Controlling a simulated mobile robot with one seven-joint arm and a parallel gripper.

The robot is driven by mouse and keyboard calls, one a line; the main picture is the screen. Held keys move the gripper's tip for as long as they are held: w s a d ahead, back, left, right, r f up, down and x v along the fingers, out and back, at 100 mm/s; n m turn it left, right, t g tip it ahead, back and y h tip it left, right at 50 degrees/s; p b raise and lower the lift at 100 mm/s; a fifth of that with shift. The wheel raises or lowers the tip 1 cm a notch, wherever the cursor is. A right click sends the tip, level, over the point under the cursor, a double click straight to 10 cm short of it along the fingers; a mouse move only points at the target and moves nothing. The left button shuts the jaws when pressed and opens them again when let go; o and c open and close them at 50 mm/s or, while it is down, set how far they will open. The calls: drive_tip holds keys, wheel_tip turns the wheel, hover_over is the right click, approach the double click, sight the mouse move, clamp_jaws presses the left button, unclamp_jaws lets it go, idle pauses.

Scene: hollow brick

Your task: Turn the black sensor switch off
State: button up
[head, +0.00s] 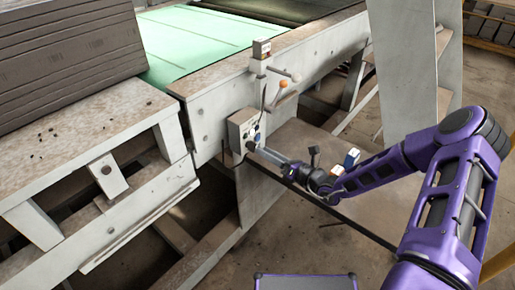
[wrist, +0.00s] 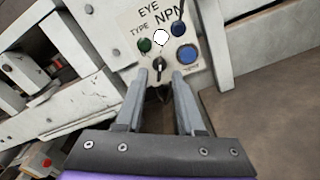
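The black sensor switch (wrist: 159,68) is a small knob with a pale mark, low on the white control panel (wrist: 139,20) lettered "EYE TYPE NPN". In the wrist view it shows between and just beyond my fingertips. My gripper (wrist: 160,74) is open, one finger on each side of the switch's line; I cannot tell whether either finger touches it. In the head view my gripper (head: 260,151) reaches the lower part of the control box (head: 235,133) from the right. The switch itself cannot be made out clearly there.
Close to the switch are a green knob (wrist: 144,45), a white round spot (wrist: 161,37), a dark blue knob (wrist: 179,27) and a blue button (wrist: 187,53). A conveyor frame (head: 215,112) runs behind.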

sight(251, 146)
drive_tip(key=shift+x, duration=2.1)
clamp_jaws()
